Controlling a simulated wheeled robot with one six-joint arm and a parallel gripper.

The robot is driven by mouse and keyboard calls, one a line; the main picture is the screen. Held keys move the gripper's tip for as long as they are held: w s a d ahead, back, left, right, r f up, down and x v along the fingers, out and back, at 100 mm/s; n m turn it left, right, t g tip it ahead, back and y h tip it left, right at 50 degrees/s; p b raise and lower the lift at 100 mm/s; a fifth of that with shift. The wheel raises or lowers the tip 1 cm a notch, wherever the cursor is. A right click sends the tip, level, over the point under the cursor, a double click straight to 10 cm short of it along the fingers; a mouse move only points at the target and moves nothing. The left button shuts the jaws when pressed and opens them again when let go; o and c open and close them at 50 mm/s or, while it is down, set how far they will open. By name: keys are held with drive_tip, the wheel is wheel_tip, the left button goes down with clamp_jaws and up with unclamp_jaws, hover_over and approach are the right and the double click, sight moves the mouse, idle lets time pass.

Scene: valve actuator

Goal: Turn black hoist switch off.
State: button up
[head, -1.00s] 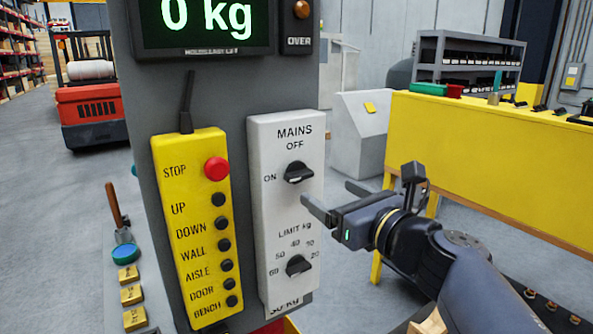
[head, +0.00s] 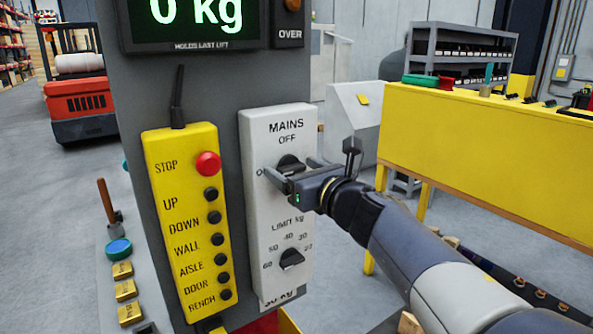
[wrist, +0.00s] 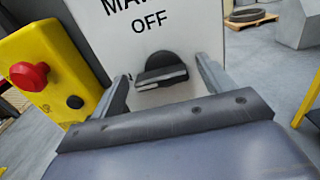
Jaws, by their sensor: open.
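The black MAINS switch (head: 288,162) is a rotary knob on the upper part of a white panel (head: 262,205). OFF is printed above it and ON to its left. In the wrist view the knob (wrist: 161,70) shows clearly, its bar lying roughly level, across from the OFF mark rather than up at it. My gripper (head: 291,168) is open at the panel, with one finger on each side of the knob. In the wrist view the fingers (wrist: 162,80) flank it with gaps visible. The head view partly hides the knob behind the gripper; contact cannot be told.
A LIMIT kg knob (head: 291,259) sits below on the same panel. A yellow pendant (head: 183,215) with a red STOP button (head: 208,163) and several black buttons hangs to the left. A yellow bench (head: 480,150) stands at right. Open floor lies between.

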drive_tip(key=c, duration=1)
drive_tip(key=shift+m, duration=0.3)
drive_tip(key=m+p, duration=0.1)
drive_tip(key=m, duration=0.2)
drive_tip(key=shift+r+m, duration=0.1)
drive_tip(key=shift+m, duration=0.3)
drive_tip(key=m+p, duration=0.1)
drive_tip(key=m, duration=0.3)
drive_tip(key=shift+w+d+m, duration=0.1)
drive_tip(key=shift+d+m, duration=0.05)
drive_tip(key=shift+m, duration=0.15)
drive_tip(key=m+p, duration=0.2)
drive_tip(key=m, duration=0.2)
drive_tip(key=shift+d, duration=0.1)
drive_tip(key=shift+w+m+p, duration=0.1)
drive_tip(key=shift+m+p, duration=0.65)
drive_tip(key=shift+m, duration=1.35)
